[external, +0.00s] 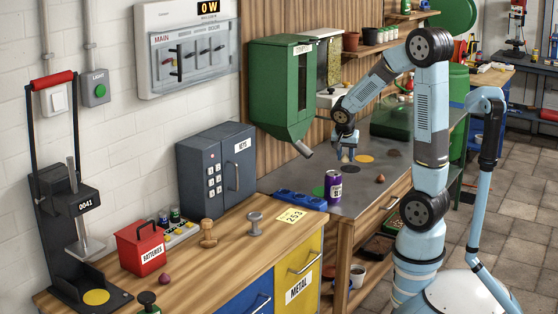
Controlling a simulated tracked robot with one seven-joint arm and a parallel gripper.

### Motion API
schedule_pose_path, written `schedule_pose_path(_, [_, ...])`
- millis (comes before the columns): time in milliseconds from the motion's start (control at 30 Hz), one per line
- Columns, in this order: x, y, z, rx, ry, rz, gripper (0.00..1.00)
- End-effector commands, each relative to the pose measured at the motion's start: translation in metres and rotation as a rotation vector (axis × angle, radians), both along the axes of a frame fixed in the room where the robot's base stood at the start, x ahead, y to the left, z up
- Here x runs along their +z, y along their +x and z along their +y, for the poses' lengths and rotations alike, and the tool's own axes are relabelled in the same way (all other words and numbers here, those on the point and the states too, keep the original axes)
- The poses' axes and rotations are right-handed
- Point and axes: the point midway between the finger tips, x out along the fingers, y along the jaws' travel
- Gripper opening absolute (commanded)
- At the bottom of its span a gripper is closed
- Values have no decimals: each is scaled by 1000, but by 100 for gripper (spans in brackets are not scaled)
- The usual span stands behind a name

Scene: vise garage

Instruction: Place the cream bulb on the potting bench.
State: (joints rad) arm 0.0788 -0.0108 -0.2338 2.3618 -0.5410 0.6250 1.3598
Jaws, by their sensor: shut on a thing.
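The potting bench (292,180) is the grey-topped bench in the middle, with a wooden front and a shelf below. My gripper (347,155) is low over the far part of its top, near the tan disc (365,159). It is shut on a small pale thing, mostly hidden by the fingers, which seems to be the cream bulb. Whether this thing touches the bench top I cannot tell. A brown bulb (380,178) lies on the bench to the right, nearer the front edge.
A purple can (334,186) stands on the bench by a green disc (318,191) and a blue tray (299,199). A green hopper (282,90) hangs behind, left of my gripper. A dark red bulb (164,279) lies on the wooden workbench (215,264).

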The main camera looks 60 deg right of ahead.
Motion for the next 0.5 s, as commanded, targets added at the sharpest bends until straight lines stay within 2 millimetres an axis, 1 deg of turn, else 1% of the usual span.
schedule_pose_path(33, [-1, -11, -22, -62, 0, 1, 7])
schedule_pose_path(67, [-2, -18, -33, -95, 0, 2, 7])
schedule_pose_path(100, [-3, -27, -49, -140, -1, 2, 7])
schedule_pose_path(167, [-4, -42, -71, -207, -1, 2, 7])
schedule_pose_path(200, [-5, -52, -85, -251, -2, 2, 7])
schedule_pose_path(267, [-6, -69, -105, -316, -2, 3, 7])
schedule_pose_path(300, [-7, -81, -117, -359, -4, 4, 7])
schedule_pose_path(400, [-9, -108, -143, -455, -6, 4, 7])
schedule_pose_path(500, [-10, -132, -163, -532, -8, 5, 7])
